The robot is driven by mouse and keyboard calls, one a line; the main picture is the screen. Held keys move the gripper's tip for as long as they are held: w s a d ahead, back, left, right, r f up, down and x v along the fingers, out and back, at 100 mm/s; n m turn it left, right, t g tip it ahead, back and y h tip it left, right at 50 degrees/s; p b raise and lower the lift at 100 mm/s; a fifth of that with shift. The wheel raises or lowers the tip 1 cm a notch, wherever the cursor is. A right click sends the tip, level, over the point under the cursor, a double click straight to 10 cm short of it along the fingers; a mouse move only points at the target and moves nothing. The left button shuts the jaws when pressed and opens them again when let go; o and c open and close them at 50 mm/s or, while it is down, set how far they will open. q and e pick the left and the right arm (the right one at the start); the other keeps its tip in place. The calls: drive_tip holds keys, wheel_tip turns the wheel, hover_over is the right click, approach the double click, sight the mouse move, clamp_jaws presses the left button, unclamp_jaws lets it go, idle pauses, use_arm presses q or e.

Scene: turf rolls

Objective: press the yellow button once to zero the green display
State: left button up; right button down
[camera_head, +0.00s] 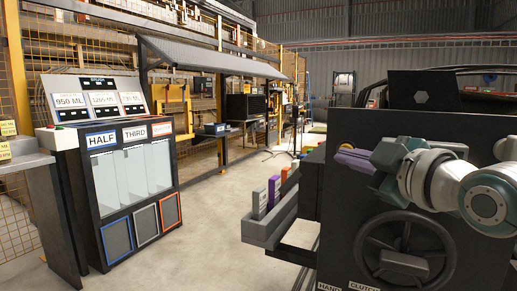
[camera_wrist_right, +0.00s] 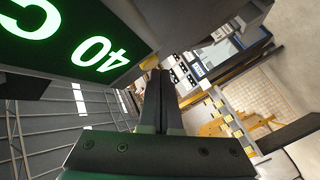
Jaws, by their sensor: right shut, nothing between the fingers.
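A dark display panel (camera_wrist_right: 75,45) with large glowing green characters, including "40", fills the upper left of the right wrist view, turned at an angle. A small yellow patch (camera_wrist_right: 150,62) shows by its edge, next to the fingertips; I cannot tell whether it is the yellow button, or whether the fingers touch it. My right gripper (camera_wrist_right: 161,75) is shut and empty, its dark fingers pointing up the picture beside the panel. In the head view my right arm (camera_head: 440,180) crosses in front of a dark machine; its fingertips are not clear there. My left gripper is not in view.
The dark machine (camera_head: 350,220) with a handwheel (camera_head: 405,250) stands close on the right. A grey tray (camera_head: 270,232) juts from its left side. A cabinet marked HALF and THIRD (camera_head: 130,195) stands at left. The concrete floor (camera_head: 220,215) between them is clear.

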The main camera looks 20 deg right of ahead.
drive_tip(key=shift+w+d, duration=0.1)
idle(0.3)
drive_tip(key=shift+w+d, duration=0.15)
drive_tip(key=shift+d, duration=0.05)
idle(0.3)
idle(0.3)
drive_tip(key=shift+s+a+p, duration=0.55)
drive_tip(key=shift+a+p, duration=0.05)
drive_tip(key=shift+p, duration=0.1)
drive_tip(key=shift+a, duration=0.1)
drive_tip(key=shift+s+a+p, duration=1.55)
drive_tip(key=shift+s+a, duration=0.05)
drive_tip(key=shift+a, duration=0.2)
